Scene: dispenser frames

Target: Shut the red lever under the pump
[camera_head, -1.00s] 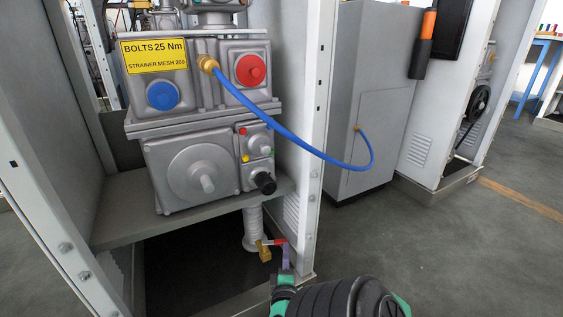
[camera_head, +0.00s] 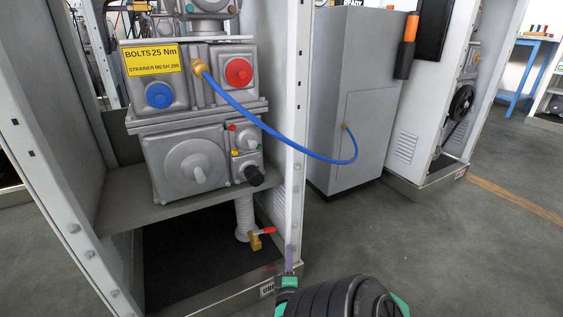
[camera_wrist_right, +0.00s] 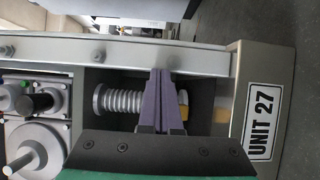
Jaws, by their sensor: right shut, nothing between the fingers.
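The red lever (camera_head: 266,231) is on a brass valve (camera_head: 255,242) at the foot of the grey corrugated pipe (camera_head: 244,215) under the pump (camera_head: 195,165). It points right, roughly level, in the head view. My right gripper (camera_head: 289,258), with thin purple fingers, is shut and empty, right of and a little below the lever in the picture, with a gap between them. In the right wrist view the shut fingers (camera_wrist_right: 161,100) cover part of the pipe (camera_wrist_right: 122,102) and brass valve (camera_wrist_right: 192,107); I cannot make out the lever there. My left gripper is not in view.
A pale frame post (camera_head: 297,130) stands close by the right fingers. The frame's bottom rail bears a UNIT 27 label (camera_wrist_right: 262,122). A blue hose (camera_head: 290,147) runs from the pump to a grey cabinet (camera_head: 352,60). The floor (camera_head: 430,250) at right is clear.

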